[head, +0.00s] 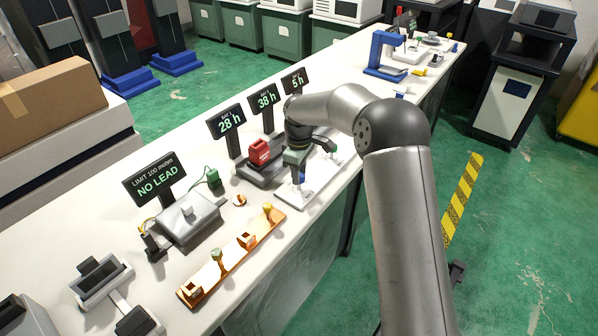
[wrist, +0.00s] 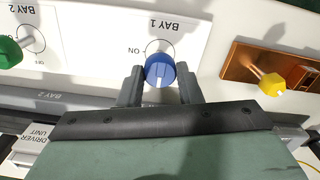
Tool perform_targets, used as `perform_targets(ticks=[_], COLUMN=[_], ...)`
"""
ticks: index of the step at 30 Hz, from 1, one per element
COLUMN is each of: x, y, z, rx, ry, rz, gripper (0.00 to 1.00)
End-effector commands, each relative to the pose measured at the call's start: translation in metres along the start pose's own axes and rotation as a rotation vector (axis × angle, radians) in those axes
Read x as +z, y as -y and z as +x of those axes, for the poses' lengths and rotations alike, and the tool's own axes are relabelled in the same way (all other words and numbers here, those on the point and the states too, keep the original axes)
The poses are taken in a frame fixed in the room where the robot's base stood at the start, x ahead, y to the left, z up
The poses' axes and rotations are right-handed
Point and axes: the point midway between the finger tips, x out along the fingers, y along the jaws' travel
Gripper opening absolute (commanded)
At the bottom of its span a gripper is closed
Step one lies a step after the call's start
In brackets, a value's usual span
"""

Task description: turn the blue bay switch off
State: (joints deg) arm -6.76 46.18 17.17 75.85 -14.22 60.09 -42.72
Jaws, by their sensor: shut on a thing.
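The ON mark is just left of the knob. An OFF mark for this switch is not visible. My gripper (wrist: 160,86) has one finger on each side of the knob and is shut on it. In the head view my gripper (head: 297,168) reaches down to the white panel, with the blue knob (head: 302,178) partly hidden below it.
A green knob (wrist: 9,52) of BAY 2 is at the left. A yellow knob (wrist: 272,84) on a copper plate is at the right. The orange strip (head: 228,266), red block (head: 259,152) and grey NO LEAD box (head: 188,220) stand close by on the white bench.

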Motion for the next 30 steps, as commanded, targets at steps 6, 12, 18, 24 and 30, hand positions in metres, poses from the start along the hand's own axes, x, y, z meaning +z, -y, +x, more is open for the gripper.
perform_targets(ticks=[6, 12, 18, 24, 30], x=[-0.001, -0.001, 0.0, 0.0, -0.001], y=[-0.001, -0.001, -0.001, 0.0, -0.001], z=[-0.002, -0.002, -0.001, -0.002, -0.026], rx=[0.004, 0.004, 0.003, 0.002, 0.004], ry=[-0.003, -0.002, -0.002, -0.001, -0.004], rz=[-0.008, -0.007, -0.007, -0.006, -0.006], gripper=[0.09, 0.09, 0.54, 0.54, 0.54])
